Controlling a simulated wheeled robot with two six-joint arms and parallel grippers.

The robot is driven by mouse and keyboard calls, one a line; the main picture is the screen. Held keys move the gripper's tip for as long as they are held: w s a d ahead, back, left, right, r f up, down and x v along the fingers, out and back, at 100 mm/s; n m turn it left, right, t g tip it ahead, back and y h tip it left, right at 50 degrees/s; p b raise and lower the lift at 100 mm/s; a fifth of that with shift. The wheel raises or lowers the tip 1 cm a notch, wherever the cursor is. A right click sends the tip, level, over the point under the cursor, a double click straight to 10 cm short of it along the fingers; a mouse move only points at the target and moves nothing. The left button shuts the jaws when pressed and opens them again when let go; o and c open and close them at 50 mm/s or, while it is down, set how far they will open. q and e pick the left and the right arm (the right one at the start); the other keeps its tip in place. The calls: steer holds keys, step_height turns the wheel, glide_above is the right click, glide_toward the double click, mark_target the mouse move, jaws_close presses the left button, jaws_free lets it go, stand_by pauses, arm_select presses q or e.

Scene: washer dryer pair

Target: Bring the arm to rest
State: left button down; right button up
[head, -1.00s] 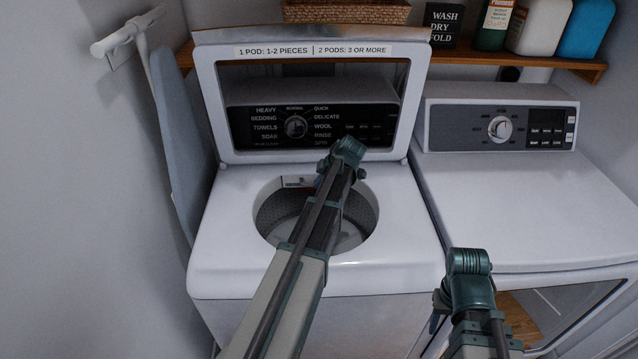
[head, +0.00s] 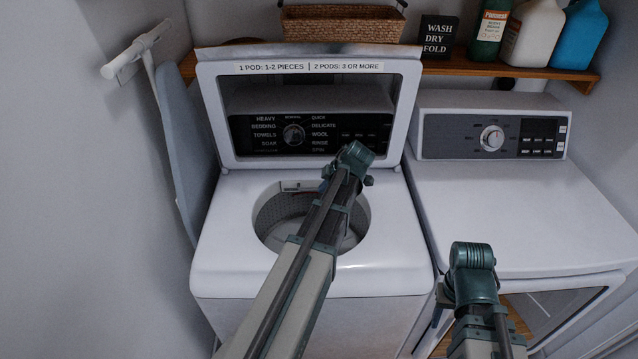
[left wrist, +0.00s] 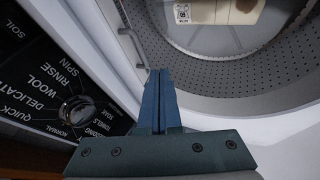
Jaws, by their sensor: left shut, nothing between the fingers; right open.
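My left arm reaches over the open top-loading washer (head: 225,265), and its wrist is above the back right of the tub opening (head: 275,215). The left gripper's blue fingers (left wrist: 159,75) are together and empty in the left wrist view, above the washer's rim. The perforated drum wall (left wrist: 225,78) lies beyond them, and the control panel (left wrist: 35,100) is to the left. In the head view the left fingertips are mostly hidden by the wrist. My right gripper (head: 437,312) is low in front of the dryer (head: 500,215), its jaws largely hidden by its wrist.
The washer lid (head: 410,110) stands raised, framing the control panel and dial (head: 293,135). A shelf (head: 500,70) above holds a basket (head: 340,25), a sign (head: 438,37) and several bottles. An ironing board (head: 185,150) leans at the left wall. The dryer top is clear.

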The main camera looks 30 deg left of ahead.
arm_select(q)
steer(key=p+v, duration=0.1)
steer(key=v, duration=0.2)
steer(key=shift+d+f, duration=0.1)
steer(key=s+d+m+h, duration=0.1)
steer(key=s+d+m, duration=0.1)
steer(key=d+m, duration=0.2)
steer(key=s+d+f+m+h, duration=0.1)
steer(key=s+d+m, duration=0.2)
steer(key=d, duration=0.4)
steer(key=s+d+f+m, duration=0.1)
steer(key=s+d+m, duration=0.2)
steer(key=d+m, duration=0.2)
steer(key=shift+d+f+m+g+h, duration=0.15)
steer(key=shift+d+m+g+h, duration=0.25)
steer(key=shift+d, duration=0.1)
steer(key=s+d+f+m+g+h, duration=0.1)
steer(key=s+d+m+h, duration=0.1)
steer(key=s+d+m, duration=1)
steer(key=shift+s+d+m+g, duration=0.3)
steer(key=shift+d+m, duration=0.4)
steer(key=shift+m, duration=0.5)
steer(key=shift+w, duration=0.1)
